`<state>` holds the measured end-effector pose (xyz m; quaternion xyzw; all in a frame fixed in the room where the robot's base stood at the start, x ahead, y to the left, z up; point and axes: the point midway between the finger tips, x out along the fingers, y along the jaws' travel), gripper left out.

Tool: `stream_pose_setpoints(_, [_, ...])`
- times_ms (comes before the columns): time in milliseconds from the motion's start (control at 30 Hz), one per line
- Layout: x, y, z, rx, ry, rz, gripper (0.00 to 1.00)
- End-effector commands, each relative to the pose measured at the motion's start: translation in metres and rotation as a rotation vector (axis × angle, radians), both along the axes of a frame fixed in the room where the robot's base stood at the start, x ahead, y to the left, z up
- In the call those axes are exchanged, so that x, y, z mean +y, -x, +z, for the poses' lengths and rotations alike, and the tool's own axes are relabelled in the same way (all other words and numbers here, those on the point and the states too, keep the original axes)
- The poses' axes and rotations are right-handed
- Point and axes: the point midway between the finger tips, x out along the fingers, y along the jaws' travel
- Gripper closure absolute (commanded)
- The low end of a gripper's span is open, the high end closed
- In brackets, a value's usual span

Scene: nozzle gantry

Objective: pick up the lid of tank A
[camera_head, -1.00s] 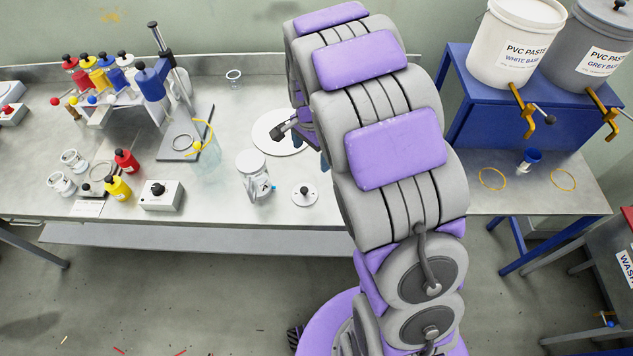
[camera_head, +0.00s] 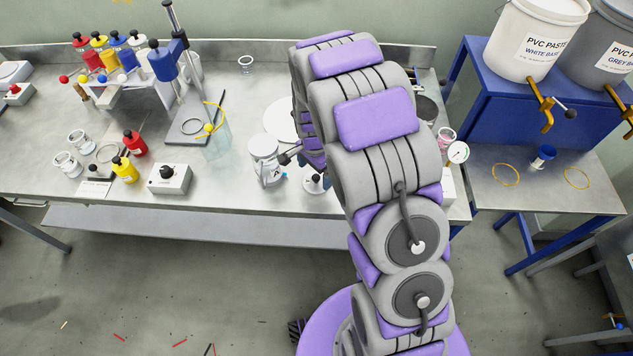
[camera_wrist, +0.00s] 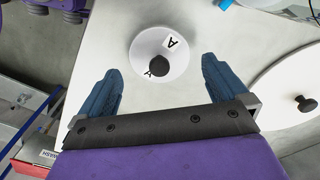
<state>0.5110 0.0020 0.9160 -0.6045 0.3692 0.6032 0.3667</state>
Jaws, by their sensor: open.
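The lid of tank A is a small white disc (camera_wrist: 177,73) with a black knob and an "A" label. In the wrist view it lies on the bench below and between the fingertips of my gripper (camera_wrist: 161,65). Tank A (camera_head: 264,148) is a clear jar standing on the bench left of the lid.
A larger white disc (camera_wrist: 275,97) lies close by on the far side; the wrist view shows its black knob. A grey control box (camera_head: 170,179) and several colour bottles stand to the left. A pressure gauge (camera_head: 457,152) is right of my arm. The bench's front edge is near the lid.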

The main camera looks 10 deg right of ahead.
Motion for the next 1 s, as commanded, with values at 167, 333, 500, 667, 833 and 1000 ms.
stream_pose_setpoints(167, [-0.005,0.0,-0.029,0.003,-0.008,0.0,0.0])
stream_pose_setpoints(333, [-0.012,-0.001,-0.036,0.001,-0.015,0.0,0.0])
stream_pose_setpoints(500, [-0.011,-0.001,-0.037,0.005,-0.012,0.001,0.1])
stream_pose_setpoints(667, [-0.006,0.0,-0.038,0.005,-0.006,0.001,0.26])
stream_pose_setpoints(833, [-0.003,-0.001,-0.039,0.007,-0.007,0.0,0.42])
stream_pose_setpoints(1000, [-0.001,-0.001,-0.039,0.008,-0.006,-0.001,0.47])
